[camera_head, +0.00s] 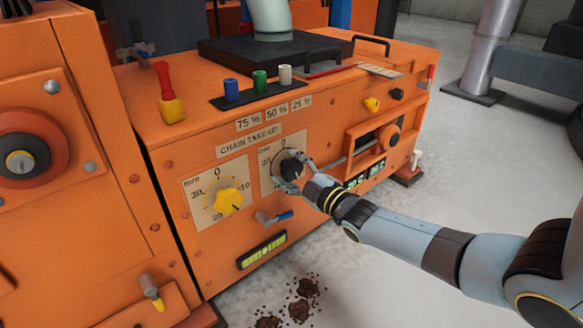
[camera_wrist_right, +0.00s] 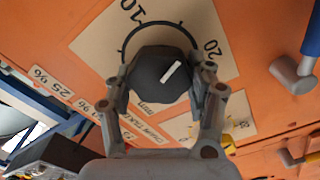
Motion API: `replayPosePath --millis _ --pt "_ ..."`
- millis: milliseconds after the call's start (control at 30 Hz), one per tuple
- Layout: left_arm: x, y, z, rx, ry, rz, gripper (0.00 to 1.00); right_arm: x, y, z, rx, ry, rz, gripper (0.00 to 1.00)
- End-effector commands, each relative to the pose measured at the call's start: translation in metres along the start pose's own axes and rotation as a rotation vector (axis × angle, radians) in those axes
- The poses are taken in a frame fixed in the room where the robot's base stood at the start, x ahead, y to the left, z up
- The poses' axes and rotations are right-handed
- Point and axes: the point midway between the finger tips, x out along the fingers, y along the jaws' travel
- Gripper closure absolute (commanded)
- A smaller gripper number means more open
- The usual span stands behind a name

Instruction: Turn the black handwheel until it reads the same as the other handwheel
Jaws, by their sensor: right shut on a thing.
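The black handwheel (camera_head: 291,170) is a dark knob on a cream dial plate on the orange machine front. In the wrist view the black handwheel (camera_wrist_right: 150,80) has a white mark pointing to the upper right, between the 10 and the 20. My right gripper (camera_head: 296,173) is shut on it, with one finger on each side in the wrist view (camera_wrist_right: 160,90). The yellow handwheel (camera_head: 229,201) sits left of it on its own dial; its dark mark points lower right, between 10 and 20. My left gripper is not in view.
Three coloured knobs, blue (camera_head: 231,89), green and white, stand on the machine top. A red-and-yellow handle (camera_head: 170,95) stands at the top left. The floor in front is open, with brown clumps.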

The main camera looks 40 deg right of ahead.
Motion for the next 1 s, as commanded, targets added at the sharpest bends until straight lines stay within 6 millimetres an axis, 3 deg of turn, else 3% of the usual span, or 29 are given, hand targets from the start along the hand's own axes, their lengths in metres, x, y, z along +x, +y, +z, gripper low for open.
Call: replayPosePath --millis 300,833,867,1000 --pt "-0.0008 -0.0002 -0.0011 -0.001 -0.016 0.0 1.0 -0.0009 -0.0022 0.0005 -0.117 -0.002 -0.003 0.77" --pt "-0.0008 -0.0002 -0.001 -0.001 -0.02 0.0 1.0 -0.0011 -0.0028 0.0008 -0.139 -0.002 -0.004 0.77" --pt "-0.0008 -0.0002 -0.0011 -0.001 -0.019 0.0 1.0 -0.0011 -0.0028 0.0008 -0.138 -0.002 -0.004 0.42" --pt "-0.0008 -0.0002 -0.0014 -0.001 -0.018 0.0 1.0 -0.0008 -0.0023 0.0006 -0.138 -0.002 -0.003 0.24"
